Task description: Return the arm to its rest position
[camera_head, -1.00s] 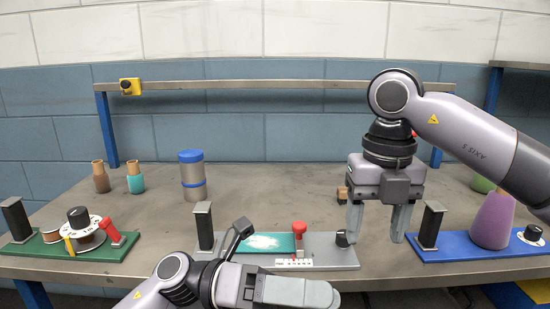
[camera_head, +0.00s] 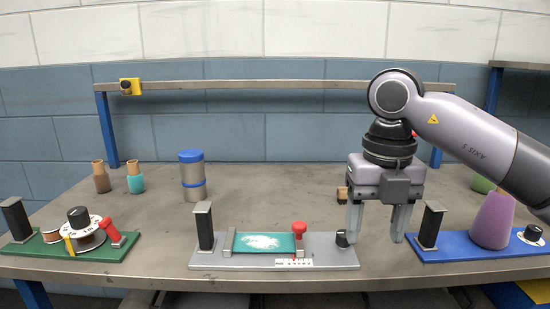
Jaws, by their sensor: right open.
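My right gripper (camera_head: 379,226) points down with its two fingers apart, empty. The grey board carries a teal panel with a white patch (camera_head: 264,242), a black post (camera_head: 204,226) and a red-topped lever (camera_head: 299,231). My left gripper and arm are not in view.
A green board (camera_head: 50,250) with reels stands on the left of the table (camera_head: 260,190). A blue-lidded canister (camera_head: 192,176) and two small bottles (camera_head: 135,178) stand behind. A purple cone (camera_head: 492,220) stands on the blue board. The table's middle is mostly clear.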

